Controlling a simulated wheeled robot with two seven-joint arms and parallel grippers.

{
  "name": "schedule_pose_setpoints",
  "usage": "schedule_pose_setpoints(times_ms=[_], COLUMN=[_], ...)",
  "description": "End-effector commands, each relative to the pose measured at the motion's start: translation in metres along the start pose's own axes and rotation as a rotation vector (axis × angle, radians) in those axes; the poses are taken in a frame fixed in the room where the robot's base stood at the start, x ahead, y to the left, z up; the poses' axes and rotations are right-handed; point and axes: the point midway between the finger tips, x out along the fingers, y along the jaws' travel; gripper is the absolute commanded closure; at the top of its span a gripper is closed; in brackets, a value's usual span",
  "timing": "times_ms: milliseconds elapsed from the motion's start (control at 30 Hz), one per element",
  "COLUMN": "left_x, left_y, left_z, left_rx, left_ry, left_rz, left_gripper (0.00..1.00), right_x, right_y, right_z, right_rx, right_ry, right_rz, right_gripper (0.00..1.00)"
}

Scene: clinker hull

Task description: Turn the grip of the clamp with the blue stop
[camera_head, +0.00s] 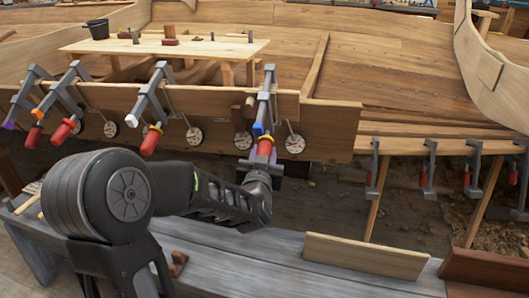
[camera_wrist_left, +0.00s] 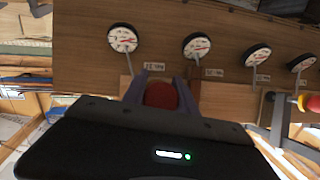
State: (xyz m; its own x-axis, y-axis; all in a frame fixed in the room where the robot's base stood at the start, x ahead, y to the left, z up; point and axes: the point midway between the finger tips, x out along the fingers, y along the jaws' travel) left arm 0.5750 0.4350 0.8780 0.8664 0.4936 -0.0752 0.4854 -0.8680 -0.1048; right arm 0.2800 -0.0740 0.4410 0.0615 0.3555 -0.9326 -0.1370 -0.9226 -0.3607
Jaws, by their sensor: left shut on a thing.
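The clamp with the blue stop (camera_head: 258,128) hangs on the top edge of the hull plank, right of the other clamps. Its grip (camera_head: 265,148) is red with a yellow collar and points down toward my arm. My left gripper (camera_head: 263,168) is at the lower end of this grip and shut on it. In the left wrist view the red grip end (camera_wrist_left: 161,95) sits between the two fingers of my left gripper (camera_wrist_left: 160,88). The rest of the clamp is hidden in that view. My right gripper is not in view.
Several clamps with red grips, one with an orange stop (camera_head: 37,113) and one with a white stop (camera_head: 131,121), hang to the left. Round dials (camera_head: 295,144) line the plank (camera_head: 330,125). A grey bench (camera_head: 290,270) with a loose board (camera_head: 365,256) lies in front.

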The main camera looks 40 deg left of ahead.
Motion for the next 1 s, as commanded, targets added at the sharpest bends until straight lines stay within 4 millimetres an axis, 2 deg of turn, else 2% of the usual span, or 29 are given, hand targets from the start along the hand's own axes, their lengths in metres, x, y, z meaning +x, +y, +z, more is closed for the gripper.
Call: schedule_pose_setpoints(times_ms=[500, 533, 767, 1000], left_x=[0.0005, 0.0005, 0.0003, 0.0000], left_y=[-0.0007, -0.0007, -0.0005, -0.0004], left_z=[-0.0013, -0.0013, -0.0008, -0.0004], left_rx=[0.029, 0.029, 0.028, 0.028], left_ry=[0.004, 0.004, 0.003, 0.002], left_rz=[-0.013, -0.013, -0.012, -0.012], left_gripper=[1.00, 0.64, 0.45, 0.44], right_x=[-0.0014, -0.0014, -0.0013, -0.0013], right_y=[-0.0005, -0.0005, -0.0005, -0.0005], right_z=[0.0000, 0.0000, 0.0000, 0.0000], right_rx=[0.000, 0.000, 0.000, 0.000], right_ry=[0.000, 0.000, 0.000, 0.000], right_rz=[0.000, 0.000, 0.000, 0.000], right_gripper=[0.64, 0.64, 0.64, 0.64])
